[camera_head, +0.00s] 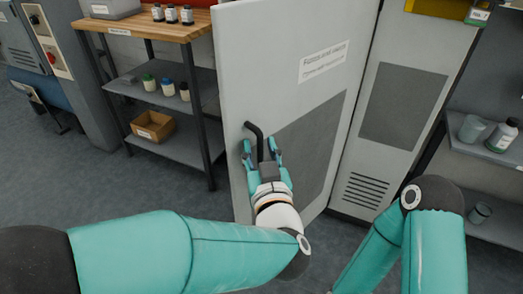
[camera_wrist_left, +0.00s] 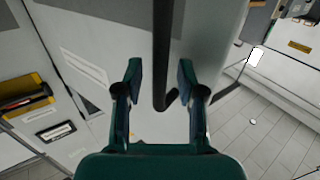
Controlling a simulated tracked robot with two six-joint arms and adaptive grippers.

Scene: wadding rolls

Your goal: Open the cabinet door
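The grey cabinet door (camera_head: 285,100) stands in the middle of the head view, with a printed label and a dark panel. Its face is at an angle to the vented panel beside it. The black bar handle (camera_head: 254,130) is near the door's left edge. My left gripper (camera_head: 261,149) is at the handle, one finger on each side. In the wrist view the bar (camera_wrist_left: 162,60) runs between the spread fingers (camera_wrist_left: 159,85) with a gap on both sides. My right arm shows at the lower right; its gripper is out of frame.
A wooden-topped bench (camera_head: 150,27) with bottles and a cardboard box (camera_head: 153,126) on its shelves stands left of the door. A vented grey panel (camera_head: 403,105) adjoins the door at right. Shelves with containers (camera_head: 472,128) are farther right. Floor is clear at left.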

